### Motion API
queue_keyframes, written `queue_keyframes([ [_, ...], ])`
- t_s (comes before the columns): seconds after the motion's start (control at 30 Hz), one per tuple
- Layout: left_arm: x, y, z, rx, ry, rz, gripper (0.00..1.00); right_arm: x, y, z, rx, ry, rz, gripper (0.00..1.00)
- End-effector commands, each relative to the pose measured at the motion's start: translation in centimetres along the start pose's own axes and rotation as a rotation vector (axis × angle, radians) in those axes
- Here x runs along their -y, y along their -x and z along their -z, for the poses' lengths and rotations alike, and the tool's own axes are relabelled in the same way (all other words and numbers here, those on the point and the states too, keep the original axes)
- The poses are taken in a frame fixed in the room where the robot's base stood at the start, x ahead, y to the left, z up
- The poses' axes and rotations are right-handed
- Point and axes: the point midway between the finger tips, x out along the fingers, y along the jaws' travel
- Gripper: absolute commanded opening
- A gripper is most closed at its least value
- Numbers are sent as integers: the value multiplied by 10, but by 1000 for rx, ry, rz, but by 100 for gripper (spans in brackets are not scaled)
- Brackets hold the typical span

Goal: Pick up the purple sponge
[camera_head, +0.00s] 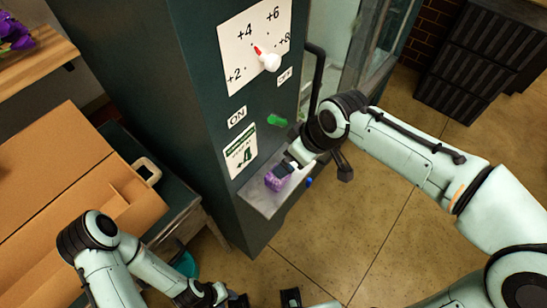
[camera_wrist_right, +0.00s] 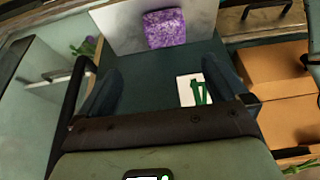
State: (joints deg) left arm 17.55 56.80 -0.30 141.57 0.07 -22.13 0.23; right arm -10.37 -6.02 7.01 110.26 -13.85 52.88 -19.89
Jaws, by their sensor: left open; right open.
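The purple sponge (camera_head: 272,182) rests on a narrow grey shelf (camera_head: 262,202) on the front of a dark green cabinet. My right gripper (camera_head: 286,166) is right at the sponge in the head view and partly covers it and the shelf. In the right wrist view, the sponge (camera_wrist_right: 165,28) lies on the pale shelf (camera_wrist_right: 118,28), beyond the open fingers of my right gripper (camera_wrist_right: 162,85). My left gripper (camera_head: 264,298) is open at the bottom edge of the head view, low and away from the shelf, partly cut off.
The cabinet (camera_head: 190,100) carries a dial (camera_head: 268,60), a green switch (camera_head: 277,121) and a black door handle (camera_head: 315,75). A small blue item (camera_head: 309,182) shows at the shelf's right edge. A cardboard box (camera_head: 70,190) stands left; black crates (camera_head: 480,60) stand back right.

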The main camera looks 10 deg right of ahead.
Motion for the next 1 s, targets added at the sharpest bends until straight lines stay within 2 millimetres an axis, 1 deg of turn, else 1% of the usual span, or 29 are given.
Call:
queue_keyframes([
  [0.07, 2, -2, -2, 4, 2, 1, 46, 1, -7, -1, 2, 6, -1, 100],
  [0.3, 4, -6, -4, 8, 3, 2, 46, 1, -54, -3, 6, 5, 1, 100],
  [0.4, 4, -7, -4, 7, 3, 2, 46, 1, -68, -2, 3, 3, 0, 100],
  [0.63, 4, -7, -4, 7, 3, 2, 46, 1, -84, -3, 3, 3, 0, 100],
  [0.9, 4, -7, -4, 7, 3, 2, 46, 2, -123, -6, 3, 4, 0, 100],
  [1.0, 4, -8, -4, 7, 3, 2, 46, 1, -129, -6, 1, 2, 0, 100],
])
